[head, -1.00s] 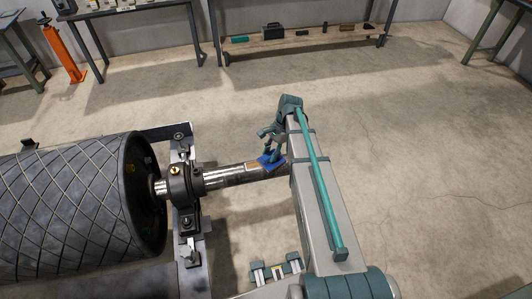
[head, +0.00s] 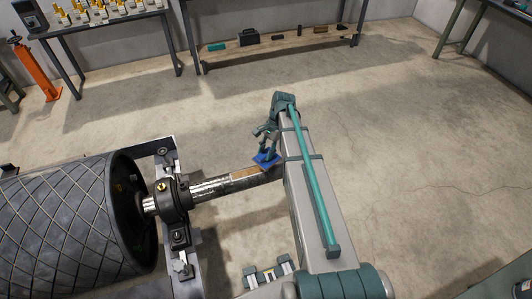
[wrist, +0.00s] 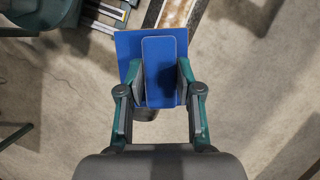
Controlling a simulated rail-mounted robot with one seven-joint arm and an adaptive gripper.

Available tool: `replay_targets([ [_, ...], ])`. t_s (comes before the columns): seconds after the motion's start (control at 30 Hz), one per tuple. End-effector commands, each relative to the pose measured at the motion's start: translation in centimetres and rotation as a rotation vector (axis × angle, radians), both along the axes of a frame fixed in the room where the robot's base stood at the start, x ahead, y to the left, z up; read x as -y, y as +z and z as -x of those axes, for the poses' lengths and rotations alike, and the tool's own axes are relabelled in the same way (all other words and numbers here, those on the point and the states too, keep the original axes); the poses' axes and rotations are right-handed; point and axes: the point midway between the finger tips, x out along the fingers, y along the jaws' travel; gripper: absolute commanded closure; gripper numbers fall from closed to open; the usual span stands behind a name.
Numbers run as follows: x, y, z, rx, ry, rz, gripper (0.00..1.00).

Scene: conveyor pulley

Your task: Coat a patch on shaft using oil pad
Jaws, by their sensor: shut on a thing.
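The shaft (head: 213,188) sticks out to the right from the bearing at the pulley's end. A brownish patch (head: 245,178) shows on its upper side, towards the outer end; it also shows in the wrist view (wrist: 178,12). My gripper (head: 266,152) is shut on the blue oil pad (head: 265,161), which also shows between its fingers in the wrist view (wrist: 165,68). The pad is at the shaft's far side, beside the patch. I cannot tell whether it touches the shaft. My arm hides the shaft's outer end.
The ribbed pulley drum (head: 65,225) and the bearing housing (head: 170,198) stand at the left. A low bench (head: 280,48) with tools and a table (head: 110,22) with yellow-topped items are at the back. The floor to the right is clear.

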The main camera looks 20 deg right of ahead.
Motion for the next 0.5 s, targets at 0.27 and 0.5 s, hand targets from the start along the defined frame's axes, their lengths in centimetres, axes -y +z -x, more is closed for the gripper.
replay_targets([
  [0.27, -0.2, 2.8, 0.0, -0.001, 0.002, -0.001, 1.00],
  [0.5, -0.2, 3.3, 0.0, -0.001, 0.003, -0.001, 1.00],
])
